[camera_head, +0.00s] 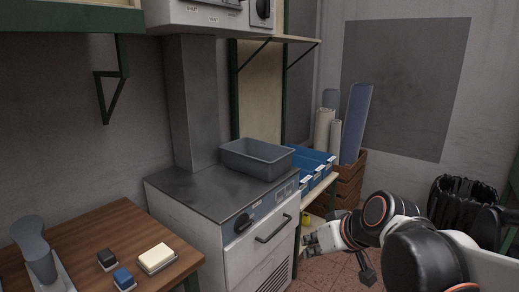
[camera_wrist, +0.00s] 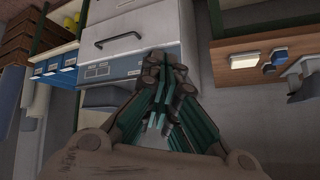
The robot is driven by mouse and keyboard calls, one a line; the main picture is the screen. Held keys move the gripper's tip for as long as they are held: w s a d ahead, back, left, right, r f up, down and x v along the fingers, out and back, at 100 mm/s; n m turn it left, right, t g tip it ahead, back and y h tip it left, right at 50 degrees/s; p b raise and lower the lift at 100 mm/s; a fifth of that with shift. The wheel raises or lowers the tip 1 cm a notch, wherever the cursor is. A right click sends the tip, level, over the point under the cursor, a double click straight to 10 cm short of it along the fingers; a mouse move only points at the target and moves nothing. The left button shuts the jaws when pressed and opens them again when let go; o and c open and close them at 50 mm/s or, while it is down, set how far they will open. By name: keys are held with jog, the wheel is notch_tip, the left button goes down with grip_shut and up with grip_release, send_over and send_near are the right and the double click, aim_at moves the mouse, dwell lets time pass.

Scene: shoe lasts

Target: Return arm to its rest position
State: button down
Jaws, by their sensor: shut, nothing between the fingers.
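My gripper (camera_head: 312,241) is at the lower right of the head view, held in the air in front of the white cabinet (camera_head: 222,220) and to the right of its handle. In the wrist view my gripper (camera_wrist: 160,85) has its fingers together with nothing between them. The cabinet front (camera_wrist: 125,50) shows beyond the fingers there. No object is held.
A grey bin (camera_head: 256,158) stands on the cabinet's dark top. Blue bins (camera_head: 314,160) sit on a shelf to the right. A wooden table (camera_head: 80,240) at left holds several small items. A black basket (camera_head: 460,200) stands at far right.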

jog(key=s+d+f+m+h, duration=0.1)
jog(key=s+d+h, duration=0.1)
jog(key=s+d, duration=0.2)
jog(key=s+d+f+m+h, duration=0.2)
jog(key=s+d, duration=0.2)
jog(key=s, duration=0.6)
jog(key=shift+s, duration=0.4)
